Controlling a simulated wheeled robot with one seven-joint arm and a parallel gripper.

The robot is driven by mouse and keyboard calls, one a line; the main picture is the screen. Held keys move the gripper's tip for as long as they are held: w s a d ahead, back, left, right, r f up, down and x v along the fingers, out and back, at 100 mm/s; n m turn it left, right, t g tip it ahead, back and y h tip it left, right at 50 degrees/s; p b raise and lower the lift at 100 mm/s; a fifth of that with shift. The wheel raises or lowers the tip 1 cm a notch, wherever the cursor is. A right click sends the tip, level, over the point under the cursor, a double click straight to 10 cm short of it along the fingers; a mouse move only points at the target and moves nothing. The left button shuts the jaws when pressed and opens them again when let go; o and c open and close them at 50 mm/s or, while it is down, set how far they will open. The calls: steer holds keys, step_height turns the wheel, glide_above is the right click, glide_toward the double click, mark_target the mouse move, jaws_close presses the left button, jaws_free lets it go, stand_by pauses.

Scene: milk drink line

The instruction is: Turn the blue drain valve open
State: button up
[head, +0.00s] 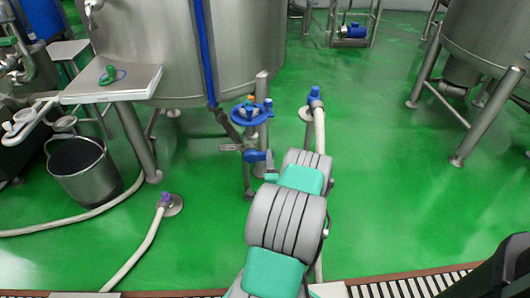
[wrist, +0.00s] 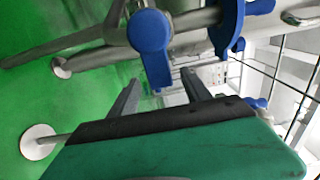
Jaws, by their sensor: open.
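The blue drain valve (head: 256,156) sits low on the pipework under the steel tank (head: 160,40), with its handle beside the end of my arm. In the wrist view its blue handle (wrist: 149,35) hangs from the pipe, and its lower end shows between the tips of my two fingers. My gripper (wrist: 161,78) is open, one finger to each side of the handle in the picture. I cannot tell whether either finger touches it. In the head view my gripper is mostly hidden by my arm.
A blue round dish (head: 252,114) with small coloured items stands just above the valve. A blue-capped hose (head: 316,105) rises to its right.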

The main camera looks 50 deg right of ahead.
steer(key=p+x, duration=0.1)
steer(key=x, duration=0.5)
steer(key=shift+w, duration=0.55)
steer(key=shift+c, duration=0.5)
jaws_close()
steer(key=shift+f, duration=0.1)
